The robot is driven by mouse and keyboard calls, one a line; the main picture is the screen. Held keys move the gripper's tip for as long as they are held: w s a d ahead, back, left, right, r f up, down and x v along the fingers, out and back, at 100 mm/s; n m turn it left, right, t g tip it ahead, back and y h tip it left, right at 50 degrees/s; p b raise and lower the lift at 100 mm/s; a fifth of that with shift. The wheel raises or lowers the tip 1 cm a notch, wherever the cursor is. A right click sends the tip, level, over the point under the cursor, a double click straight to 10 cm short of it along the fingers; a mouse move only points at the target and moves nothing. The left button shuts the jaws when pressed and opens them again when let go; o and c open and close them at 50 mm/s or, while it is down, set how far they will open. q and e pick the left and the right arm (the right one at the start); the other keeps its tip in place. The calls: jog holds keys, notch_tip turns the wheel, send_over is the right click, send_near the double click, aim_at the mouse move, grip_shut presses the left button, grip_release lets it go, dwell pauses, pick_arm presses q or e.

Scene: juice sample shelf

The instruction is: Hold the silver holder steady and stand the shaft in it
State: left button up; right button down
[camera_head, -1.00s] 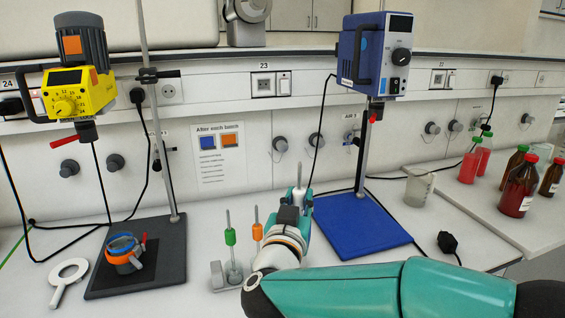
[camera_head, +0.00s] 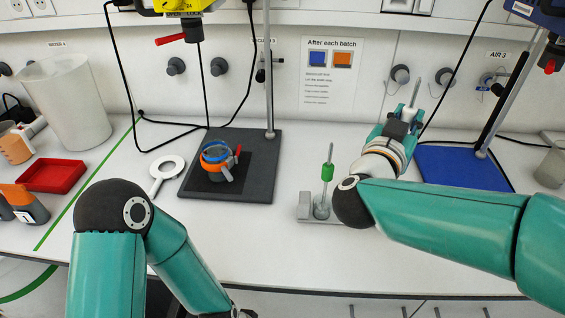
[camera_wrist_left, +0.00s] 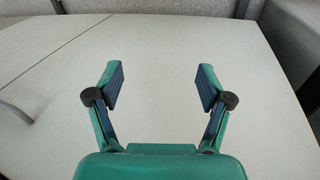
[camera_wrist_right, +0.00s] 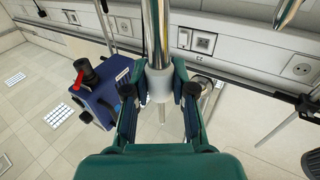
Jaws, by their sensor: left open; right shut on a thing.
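The silver holder (camera_head: 305,208) is a low grey base on the bench, left of my right forearm, which hides its right part. A green-banded rod (camera_head: 327,172) stands upright in it. My right gripper (camera_head: 408,118) is shut on a silver shaft with a white collar (camera_head: 408,112), raised behind the holder. In the right wrist view the shaft (camera_wrist_right: 156,35) runs between the fingers, gripped at the white collar. My left gripper (camera_wrist_left: 161,85) is open and empty over bare bench in the left wrist view. In the head view its arm runs off the bottom edge.
A dark stand plate (camera_head: 255,185) bears an orange-and-blue ring piece (camera_head: 216,160). A white magnifier (camera_head: 167,172), red tray (camera_head: 52,176) and large white beaker (camera_head: 68,105) are leftward. A blue stand plate (camera_head: 460,168) is right. The bench front left of the holder is clear.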

jog(key=shift+s+d, duration=0.1)
jog(key=shift+s, duration=0.05)
pick_arm(q)
jog(key=d+r+m+h, duration=0.1)
jog(key=d+r+m, duration=0.6)
jog(key=r+m, duration=0.2)
jog(key=d+r+m+h, duration=0.1)
jog(key=d+r+m, duration=0.6)
jog(key=r+m, duration=0.15)
jog(key=w+a+r+m, duration=0.1)
jog(key=w+r+m, duration=0.1)
jog(key=r, duration=0.1)
jog(key=w+a+r+m+y, duration=0.1)
jog(key=w+a+r+m, duration=0.1)
jog(key=w+r+m, duration=0.1)
jog(key=w+a+r+m, duration=0.2)
jog(key=w+r+m, duration=0.1)
pick_arm(e)
jog(key=shift+r, duration=0.1)
pick_arm(q)
jog(key=w+a+r+n, duration=0.3)
jog(key=w+r+n, duration=0.1)
jog(key=w, duration=0.5)
jog(key=w+a+r+n, duration=0.4)
jog(key=w+r, duration=0.1)
jog(key=w, duration=0.4)
jog(key=shift+g, duration=0.3)
jog(key=x, duration=1.2)
jog(key=shift+s+d+f, duration=0.15)
jog(key=shift+s, duration=0.1)
